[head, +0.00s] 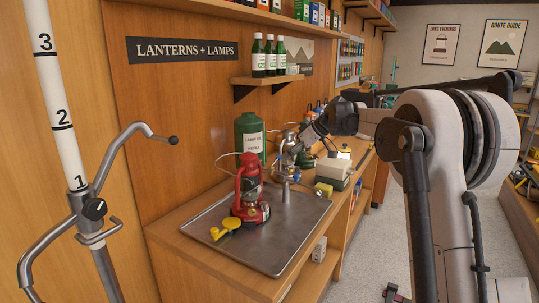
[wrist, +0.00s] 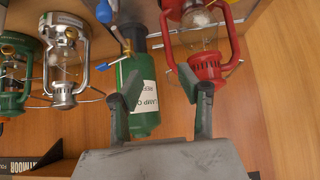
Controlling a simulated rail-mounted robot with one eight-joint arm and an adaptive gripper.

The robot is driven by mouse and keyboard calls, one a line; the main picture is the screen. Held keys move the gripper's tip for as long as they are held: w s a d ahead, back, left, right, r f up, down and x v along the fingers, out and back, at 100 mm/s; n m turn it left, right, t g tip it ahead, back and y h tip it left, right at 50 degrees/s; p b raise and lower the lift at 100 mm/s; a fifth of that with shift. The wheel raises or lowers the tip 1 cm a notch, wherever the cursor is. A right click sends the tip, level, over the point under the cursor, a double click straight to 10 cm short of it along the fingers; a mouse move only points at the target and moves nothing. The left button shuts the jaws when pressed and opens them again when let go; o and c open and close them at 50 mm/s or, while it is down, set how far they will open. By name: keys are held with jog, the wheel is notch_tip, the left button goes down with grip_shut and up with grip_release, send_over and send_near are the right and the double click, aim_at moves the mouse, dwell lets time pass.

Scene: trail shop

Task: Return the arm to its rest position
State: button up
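My arm reaches in from the right in the head view, bent, with its dark wrist over the back of the counter. My gripper (wrist: 158,80) has its two fingers spread apart in the wrist view, with nothing held between them. In the head view the gripper is small and partly merges with the lanterns behind it, above the counter. In the wrist view a green lamp oil canister (wrist: 145,112) shows beyond the fingers, and a red lantern (wrist: 207,68) is beyond the right finger. Contact with either cannot be seen there.
The red lantern (head: 251,193) and a yellow piece (head: 233,227) are on a metal tray (head: 278,251). The green canister (head: 250,138) stands behind. A shelf with bottles (head: 268,80) juts from the wall above.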

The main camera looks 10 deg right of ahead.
jog(key=s+a+r+m+h, duration=0.2)
jog(key=s+a, duration=0.1)
jog(key=s, duration=1.1)
jog(key=s+a+r+m+h, duration=0.1)
jog(key=s+a+r+m, duration=0.15)
jog(key=s, duration=1.05)
jog(key=s+f+m+h, duration=0.1)
jog(key=s+f, duration=0.3)
jog(key=s, duration=0.4)
jog(key=s+f+m+h, duration=0.1)
jog(key=s+f+m, duration=0.1)
jog(key=s+f, duration=0.3)
jog(key=s+f+m+t+h, duration=0.1)
jog(key=s+f, duration=0.3)
jog(key=s, duration=0.8)
jog(key=shift+s+a+f+m, duration=0.2)
jog(key=shift+s+m, duration=0.15)
jog(key=shift+s, duration=0.05)
